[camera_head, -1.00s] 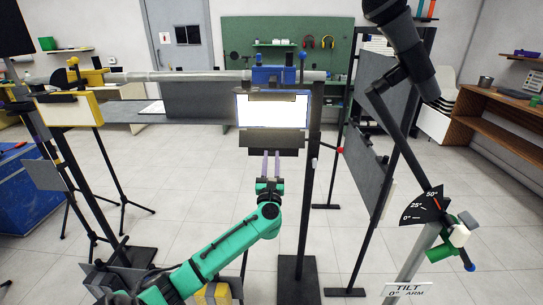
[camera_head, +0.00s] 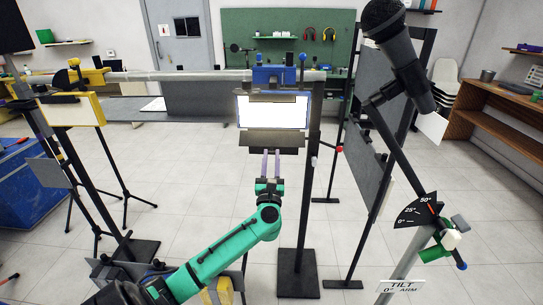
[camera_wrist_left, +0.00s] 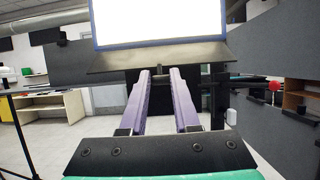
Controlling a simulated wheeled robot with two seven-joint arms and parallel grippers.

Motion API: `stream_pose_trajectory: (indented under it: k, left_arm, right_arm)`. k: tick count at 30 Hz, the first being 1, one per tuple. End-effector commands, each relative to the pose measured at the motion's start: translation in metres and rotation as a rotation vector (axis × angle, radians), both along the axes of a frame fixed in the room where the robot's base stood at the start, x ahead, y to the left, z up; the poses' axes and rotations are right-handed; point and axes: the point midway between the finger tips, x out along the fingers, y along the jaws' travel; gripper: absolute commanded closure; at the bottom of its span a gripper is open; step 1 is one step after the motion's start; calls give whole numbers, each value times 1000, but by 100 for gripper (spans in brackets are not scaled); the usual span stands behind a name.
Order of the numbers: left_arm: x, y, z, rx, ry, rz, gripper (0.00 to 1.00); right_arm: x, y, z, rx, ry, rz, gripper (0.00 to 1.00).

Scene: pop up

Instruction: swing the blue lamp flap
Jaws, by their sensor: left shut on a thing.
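The blue lamp (camera_head: 273,76) hangs from a horizontal pipe, with a bright white panel (camera_head: 272,111) in a blue frame. Its dark flap (camera_head: 272,138) runs along the panel's lower edge. In the left wrist view the flap (camera_wrist_left: 158,58) slants below the white panel (camera_wrist_left: 158,20). My left gripper (camera_head: 271,154) is below the flap, its two pale purple fingers pointing up at its lower edge. It is shut on the flap; the exact contact at the fingertips (camera_wrist_left: 159,72) is partly hidden. My right gripper is not in view.
A yellow-framed lamp (camera_head: 72,110) stands at left on a stand. A large microphone (camera_head: 402,62) on a boom, with an angle dial (camera_head: 416,211), stands at right. A dark post (camera_head: 306,190) rises just right of my left arm. A grey panel (camera_head: 370,160) stands behind.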

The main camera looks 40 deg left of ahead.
Motion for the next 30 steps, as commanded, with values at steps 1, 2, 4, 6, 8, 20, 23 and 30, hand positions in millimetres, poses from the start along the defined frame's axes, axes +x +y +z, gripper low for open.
stream_pose_trajectory:
  k: [1,2,4,6,8,20,23,30]
  left_arm:
    - [-2,-2,10,2,-6,-1,100]
    - [-3,-2,11,2,-6,0,100]
    - [-4,-3,10,3,-6,1,100]
    - [-4,-3,9,3,-6,1,100]
    - [-4,-3,9,3,-6,1,100]
    - [-11,-8,30,2,-6,1,100]
    - [-12,-9,28,3,-5,2,100]
    - [-12,-9,29,2,-5,1,100]
  right_arm:
    - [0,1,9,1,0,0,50]
    - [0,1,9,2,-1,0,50]
    - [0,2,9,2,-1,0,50]
    - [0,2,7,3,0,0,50]
    - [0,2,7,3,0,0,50]
    - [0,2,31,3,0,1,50]
    - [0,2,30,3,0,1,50]
    - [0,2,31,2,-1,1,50]
